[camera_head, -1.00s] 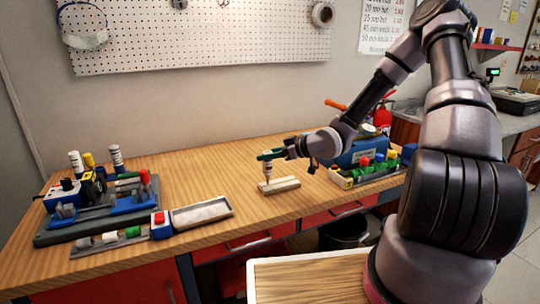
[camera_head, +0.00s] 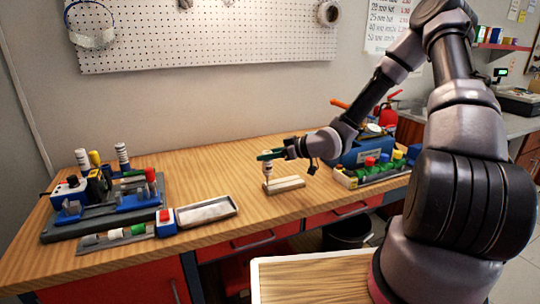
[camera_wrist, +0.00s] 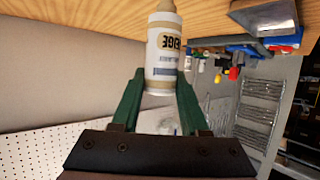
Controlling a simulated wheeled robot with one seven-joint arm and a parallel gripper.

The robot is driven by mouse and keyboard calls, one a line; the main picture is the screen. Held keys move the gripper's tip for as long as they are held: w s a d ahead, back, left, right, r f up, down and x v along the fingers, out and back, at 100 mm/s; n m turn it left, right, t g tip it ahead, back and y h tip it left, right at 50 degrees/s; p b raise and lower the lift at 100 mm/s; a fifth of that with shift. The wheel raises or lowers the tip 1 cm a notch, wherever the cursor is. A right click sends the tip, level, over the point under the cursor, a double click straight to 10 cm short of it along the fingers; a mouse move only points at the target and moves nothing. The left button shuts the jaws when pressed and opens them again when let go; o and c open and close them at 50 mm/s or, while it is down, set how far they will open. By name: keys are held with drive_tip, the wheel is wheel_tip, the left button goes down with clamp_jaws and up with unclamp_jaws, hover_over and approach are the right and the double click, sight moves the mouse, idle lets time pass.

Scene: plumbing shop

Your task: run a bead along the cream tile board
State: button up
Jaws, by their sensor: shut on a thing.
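The cream tile board (camera_head: 287,184) lies flat on the wooden bench in the head view. My gripper (camera_head: 271,155) is above its left part, with green fingers shut on a white sealant tube. The tube (camera_wrist: 163,55) has a tan band and dark lettering in the wrist view, between the green fingers (camera_wrist: 160,92). In the head view the tube points nozzle down at the board's left end. I cannot tell whether the nozzle tip touches the board, and no bead is clear at this size.
A shallow pale tray (camera_head: 207,211) lies left of the board. A grey tool rack (camera_head: 100,220) with several tubes and tools stands at the far left. A blue toolbox (camera_head: 360,153) and a bin of coloured parts (camera_head: 375,173) stand right of the board. The bench behind the board is clear.

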idle(0.3)
drive_tip(key=shift+r, duration=3.5)
